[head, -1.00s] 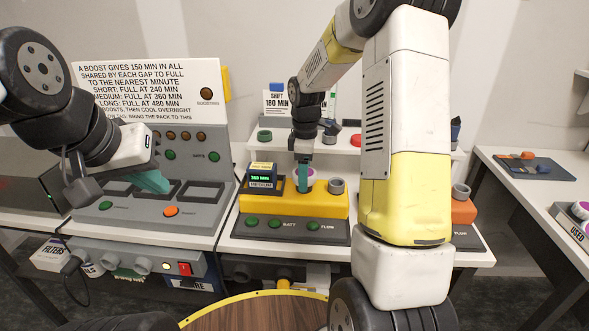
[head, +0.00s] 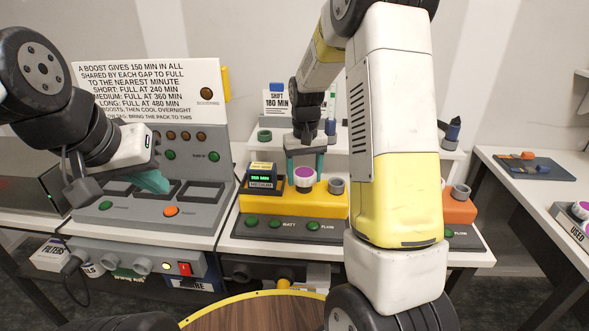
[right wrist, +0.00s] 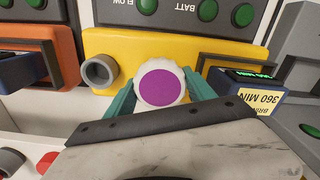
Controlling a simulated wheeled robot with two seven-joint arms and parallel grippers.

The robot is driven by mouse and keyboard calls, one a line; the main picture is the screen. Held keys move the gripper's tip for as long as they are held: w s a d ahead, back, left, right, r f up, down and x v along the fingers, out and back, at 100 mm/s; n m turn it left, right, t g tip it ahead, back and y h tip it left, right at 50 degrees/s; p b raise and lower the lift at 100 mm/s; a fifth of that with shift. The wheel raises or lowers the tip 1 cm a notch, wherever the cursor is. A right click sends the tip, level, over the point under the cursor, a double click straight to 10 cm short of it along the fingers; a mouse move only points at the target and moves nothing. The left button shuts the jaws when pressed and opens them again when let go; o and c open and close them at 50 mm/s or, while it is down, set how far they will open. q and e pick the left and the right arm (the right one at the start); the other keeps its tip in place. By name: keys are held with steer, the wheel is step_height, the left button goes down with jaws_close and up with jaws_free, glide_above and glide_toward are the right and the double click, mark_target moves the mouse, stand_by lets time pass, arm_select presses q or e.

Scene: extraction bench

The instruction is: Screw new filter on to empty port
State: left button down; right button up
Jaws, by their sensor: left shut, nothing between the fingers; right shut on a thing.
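A white filter with a purple top (head: 305,178) is upright at the yellow unit (head: 262,202), left of an open grey port (head: 337,186). My right gripper (head: 305,164) is shut on this filter, with one teal finger on each side. In the right wrist view the filter (right wrist: 160,84) sits between the fingers, and the open port (right wrist: 98,72) is beside it, apart. The filter's underside is hidden, so I cannot tell how fully it is seated. My left gripper (head: 150,182) is shut and empty in front of the grey panel.
A small display box (head: 262,175) stands close to the left of the filter on the yellow unit. An orange unit (head: 460,210) is at the right, partly behind my right arm. A used tray (head: 578,232) is on the right table.

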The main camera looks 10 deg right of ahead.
steer(key=m, duration=0.6)
steer(key=shift+m, duration=0.4)
steer(key=m, duration=0.6)
steer(key=shift+m, duration=0.3)
steer(key=o, duration=1.6)
